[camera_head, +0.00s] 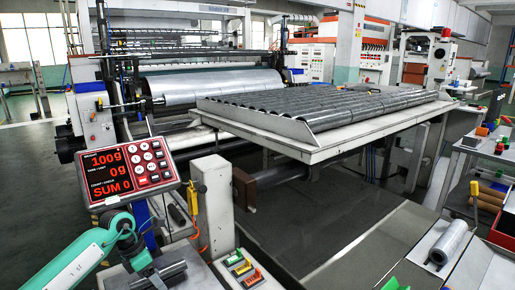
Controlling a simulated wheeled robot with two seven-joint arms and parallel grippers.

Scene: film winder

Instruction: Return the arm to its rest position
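My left arm (82,262), teal and white, comes in from the lower left. Its dark gripper (150,268) is at the bottom, below the red display. A dark grey cylinder (172,273) lies right at the gripper. I cannot tell whether the fingers hold it or are only beside it. My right gripper does not show.
A red display (128,170) reads 100 g, 0 g and SUM 0. A white post (213,205) stands right of it. A tray of grey rolls (315,108) rests on a white table. A silver roll (448,242) lies at the lower right. Small coloured blocks (243,270) sit at the bottom.

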